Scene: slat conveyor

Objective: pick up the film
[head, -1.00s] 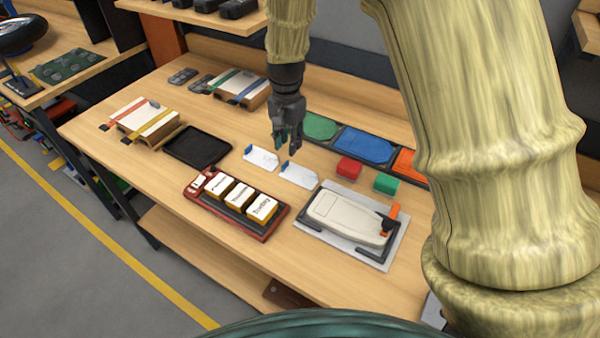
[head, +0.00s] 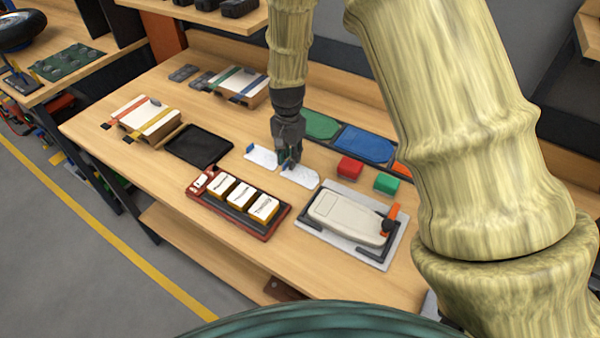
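Two pale, thin film pieces, each with a blue tab at one end, lie flat side by side on the wooden workbench. The left film (head: 262,158) is partly hidden by my gripper at its right end. The right film (head: 303,176) has its tab end at my fingertips. My gripper (head: 288,163) points down from above, its fingertips at that blue tab. I cannot tell whether the fingers touch the tab or are closed on it.
A black tray (head: 199,146) lies to the left. A red-framed rack (head: 236,218) with labelled yellow-white blocks and a beige device (head: 347,217) on a grey plate stand in front. Red (head: 349,166) and green (head: 387,183) blocks lie right, with coloured mats (head: 363,144) behind.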

